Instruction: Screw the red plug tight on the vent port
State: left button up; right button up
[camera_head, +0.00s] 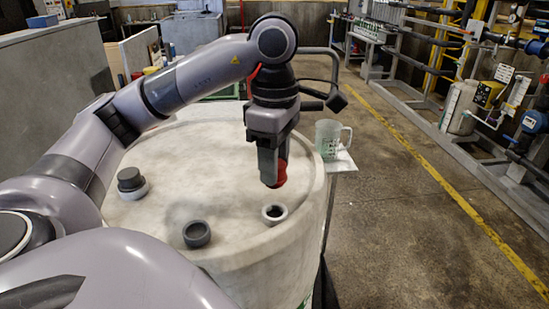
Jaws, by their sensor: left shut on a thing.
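My left gripper (273,180) points down over the right part of a pale drum top and is shut on the red plug (280,172). Its fingers hide part of the plug. The plug is above and just behind a white-rimmed open port (274,213) near the drum's front right edge; a gap shows between them. I take this port to be the vent port. My right gripper is not in view.
A dark open ring or port (197,234) and a dark-capped port (131,183) are on the drum top (200,165). A clear mug (329,139) stands on a small ledge behind right. Pipework lines the right wall; the floor between is clear.

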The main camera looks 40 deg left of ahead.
pick_arm(q)
jog(key=shift+f+b, duration=2.05)
jog(key=shift+f, duration=0.55)
jog(key=n, duration=0.4)
jog(key=shift+r+n, duration=0.25)
jog(key=shift+n, duration=0.15)
jog(key=shift+n, duration=0.5)
jog(key=shift+n, duration=2.3)
jog(key=shift+n, duration=2.6)
